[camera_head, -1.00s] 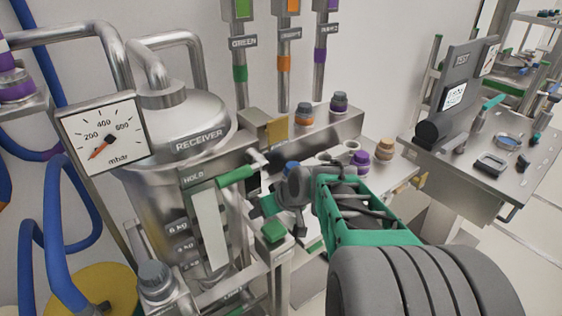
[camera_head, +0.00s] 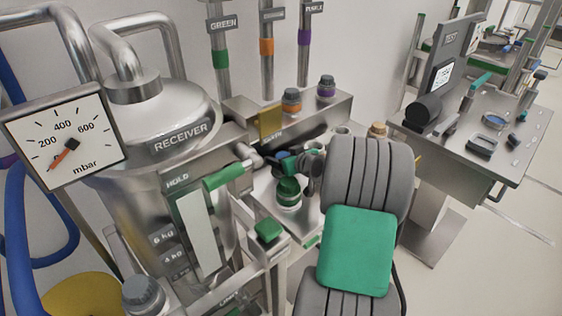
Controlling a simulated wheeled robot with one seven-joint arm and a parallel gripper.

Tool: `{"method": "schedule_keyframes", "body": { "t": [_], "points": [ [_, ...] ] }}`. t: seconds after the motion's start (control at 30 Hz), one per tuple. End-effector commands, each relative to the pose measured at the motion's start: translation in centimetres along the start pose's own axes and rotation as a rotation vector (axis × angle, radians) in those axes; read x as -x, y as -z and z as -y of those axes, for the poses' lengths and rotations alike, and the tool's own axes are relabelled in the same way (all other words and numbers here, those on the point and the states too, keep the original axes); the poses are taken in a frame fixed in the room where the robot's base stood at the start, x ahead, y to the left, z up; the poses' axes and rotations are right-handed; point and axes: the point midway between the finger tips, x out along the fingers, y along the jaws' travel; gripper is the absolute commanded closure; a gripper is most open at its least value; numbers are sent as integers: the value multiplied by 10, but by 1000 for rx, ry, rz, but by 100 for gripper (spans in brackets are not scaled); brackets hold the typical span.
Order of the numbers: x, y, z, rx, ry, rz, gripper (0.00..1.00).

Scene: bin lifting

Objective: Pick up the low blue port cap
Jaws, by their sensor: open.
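The low blue port cap (camera_head: 282,155) shows only as a small patch of blue on the steel bench behind the receiver's handle, mostly hidden by my gripper. My gripper (camera_head: 294,166) is dark and open, with its fingers right at the blue cap. I cannot tell whether the fingers touch it or straddle it. A green cap (camera_head: 288,193) stands on the bench just in front of and below the gripper.
The receiver tank (camera_head: 165,125) with its green-handled lever (camera_head: 224,176) stands close on the left. A tan cap (camera_head: 377,131) is to the right. My arm hides part of the bench.

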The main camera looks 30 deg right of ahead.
Motion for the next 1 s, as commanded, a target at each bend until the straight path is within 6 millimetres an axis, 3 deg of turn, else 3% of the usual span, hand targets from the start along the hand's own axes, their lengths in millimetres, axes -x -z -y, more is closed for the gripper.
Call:
{"method": "schedule_keyframes", "body": {
  "t": [0.23,1.0],
  "points": [
    [-3,0,1,2,1,0,28],
    [-3,0,2,2,3,1,91]
  ]
}}
